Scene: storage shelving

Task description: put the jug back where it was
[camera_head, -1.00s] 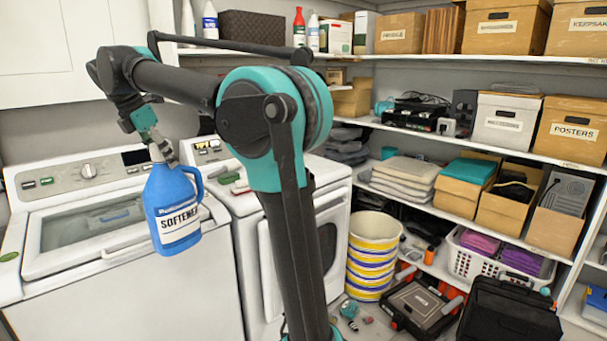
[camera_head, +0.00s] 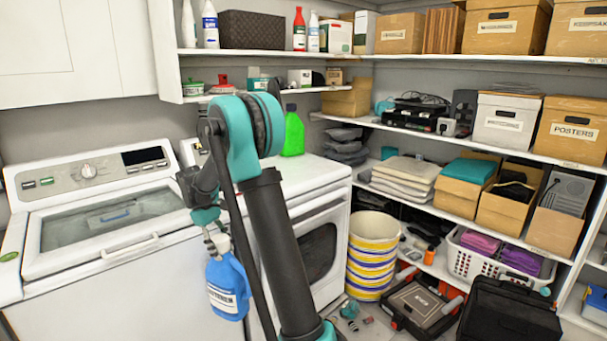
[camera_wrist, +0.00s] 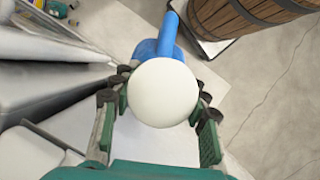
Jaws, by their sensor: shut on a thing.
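The jug (camera_head: 227,285) is blue with a white label and a pale cap, and hangs upright from my gripper (camera_head: 214,236) in front of the washer and dryer. In the wrist view, its round white cap (camera_wrist: 164,93) sits between the two fingers of my gripper (camera_wrist: 160,110), with the blue body and handle beyond it. My gripper is shut on the jug near its cap. The jug is apart from the appliances' tops, lower than them and over the floor. Its lower part is partly beside my arm in the head view.
A white washer (camera_head: 110,290) stands at left and a white dryer (camera_head: 325,200) beside it. A green bottle (camera_head: 293,133) stands on the dryer. A striped bucket (camera_head: 373,260) and a toolbox (camera_head: 420,305) are on the floor. The wrist view shows a wooden barrel (camera_wrist: 245,15).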

